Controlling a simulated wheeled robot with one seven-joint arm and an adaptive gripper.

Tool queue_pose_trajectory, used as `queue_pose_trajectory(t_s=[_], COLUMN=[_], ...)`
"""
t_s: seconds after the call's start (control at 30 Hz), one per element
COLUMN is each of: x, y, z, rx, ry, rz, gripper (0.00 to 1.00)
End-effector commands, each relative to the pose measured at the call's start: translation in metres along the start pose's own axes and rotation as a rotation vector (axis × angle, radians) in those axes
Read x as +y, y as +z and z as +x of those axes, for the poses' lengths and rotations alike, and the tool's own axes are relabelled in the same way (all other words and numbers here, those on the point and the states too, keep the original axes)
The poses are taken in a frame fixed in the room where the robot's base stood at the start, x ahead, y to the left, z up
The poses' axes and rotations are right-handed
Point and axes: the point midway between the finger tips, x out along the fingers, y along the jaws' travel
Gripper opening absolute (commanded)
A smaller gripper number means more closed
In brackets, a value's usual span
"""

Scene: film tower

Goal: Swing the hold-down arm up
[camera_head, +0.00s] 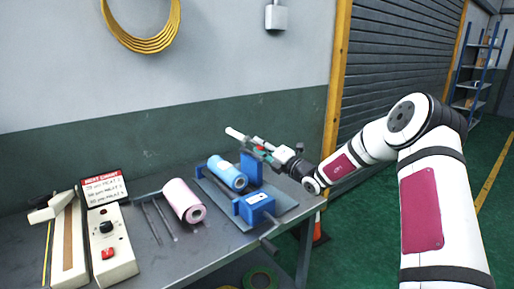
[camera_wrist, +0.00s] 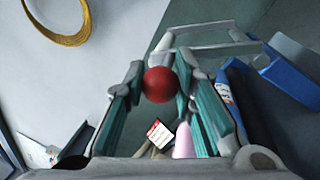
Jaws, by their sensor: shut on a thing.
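The film stand (camera_head: 222,206) is on the bench, with a blue roll (camera_head: 228,174) lying between blue end blocks (camera_head: 258,205). My gripper (camera_head: 258,150) is above and behind the blue roll, near the upright blue block. In the wrist view, a red ball knob (camera_wrist: 160,84) sits between my gripper's teal finger pads (camera_wrist: 160,70), and the fingers are closed on it. Grey bars (camera_wrist: 212,49) of what looks like the hold-down arm show just beyond the knob. A pale rod (camera_head: 237,135) sticks out left of my gripper in the head view. The knob's joint to the arm is hidden.
A pink roll (camera_head: 184,200) and thin rods (camera_head: 165,219) lie left of the stand on the bench (camera_head: 150,258). A heat-sealer box (camera_head: 112,245) and a sign (camera_head: 103,190) stand farther left. A wall (camera_head: 215,60) is behind. Air above the stand is clear.

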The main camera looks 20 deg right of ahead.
Motion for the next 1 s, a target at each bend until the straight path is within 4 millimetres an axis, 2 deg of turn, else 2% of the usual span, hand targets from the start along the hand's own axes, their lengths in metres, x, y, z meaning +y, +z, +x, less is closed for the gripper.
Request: queue_pose_trajectory(t_s=[0.1,0.5,0.7,1.0], x=[0.001,-0.01,-0.018,-0.025], y=[0.015,0.049,0.061,0.07], z=[-0.002,-0.005,-0.007,-0.008], rx=[-0.027,-0.096,-0.122,-0.144], ry=[0.003,0.015,0.019,0.023], rz=[0.107,0.465,0.603,0.722], gripper=[0.0,0.0,0.0,0.0])
